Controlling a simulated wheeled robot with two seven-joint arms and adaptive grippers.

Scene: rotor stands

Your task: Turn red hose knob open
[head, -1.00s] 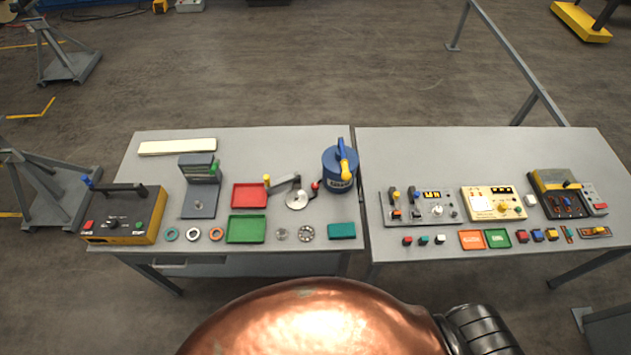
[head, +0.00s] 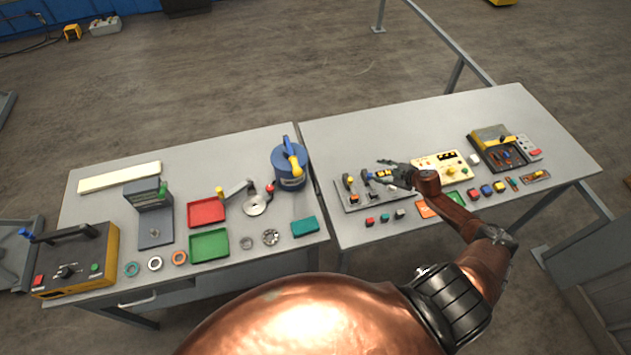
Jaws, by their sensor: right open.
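A small red knob (head: 270,187) shows on the left table, by the foot of a blue canister (head: 290,178) with a yellow handle. It is close to a round metal disc (head: 256,205) with a grey lever arm; I cannot tell how the knob is turned. No hose can be made out. My right gripper (head: 388,172) is open and empty over the grey switch panel (head: 350,203) on the right table, well right of the red knob. It hides part of that panel. My left gripper is not in view.
The left table holds a red tray (head: 206,212), a green tray (head: 209,244), rings and a yellow-black box (head: 75,262). The right table holds a cream panel (head: 441,164) and several small coloured blocks.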

